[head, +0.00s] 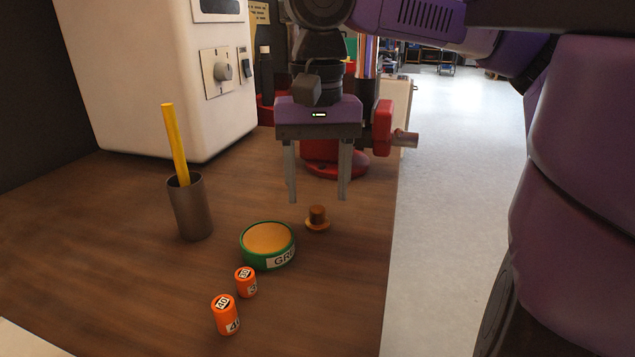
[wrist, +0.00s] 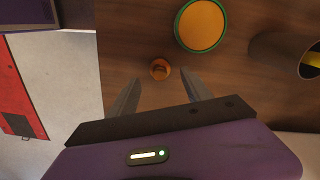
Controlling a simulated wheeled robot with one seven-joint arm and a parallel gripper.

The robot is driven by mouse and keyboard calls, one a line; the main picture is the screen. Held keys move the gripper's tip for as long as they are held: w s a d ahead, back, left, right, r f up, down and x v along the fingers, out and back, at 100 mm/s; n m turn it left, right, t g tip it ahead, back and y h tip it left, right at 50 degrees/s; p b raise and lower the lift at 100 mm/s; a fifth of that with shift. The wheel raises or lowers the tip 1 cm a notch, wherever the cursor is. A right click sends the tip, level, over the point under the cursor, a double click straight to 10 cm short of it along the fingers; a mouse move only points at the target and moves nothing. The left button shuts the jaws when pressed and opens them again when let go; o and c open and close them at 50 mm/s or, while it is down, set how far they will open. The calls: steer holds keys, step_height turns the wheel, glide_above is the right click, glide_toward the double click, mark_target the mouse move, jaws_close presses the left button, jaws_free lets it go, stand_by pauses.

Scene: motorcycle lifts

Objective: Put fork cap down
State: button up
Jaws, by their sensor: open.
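The fork cap (head: 318,220) is a small copper-brown piece with a wide round base and a narrower top. It stands upright on the wooden bench, right of the green-rimmed tin. It also shows in the wrist view (wrist: 160,69), just beyond the fingertips and roughly between their lines. My gripper (head: 318,200) is open and empty, with its fingers pointing down above the bench, behind and above the cap. In the wrist view the two fingers (wrist: 160,83) are spread apart and nothing is between them.
On the bench (head: 130,270) stand a green tin (head: 268,245), two orange cylinders (head: 226,315), a metal cup (head: 191,208) with a yellow stick, and a white machine (head: 150,70). A red vise-like tool (head: 335,165) is behind my gripper. The bench's right edge is near the cap.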

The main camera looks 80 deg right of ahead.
mark_target(318, 209)
step_height(318, 209, up, 8)
steer(key=p, duration=0.6)
steer(key=shift+f+p, duration=0.15)
steer(key=shift+p, duration=0.25)
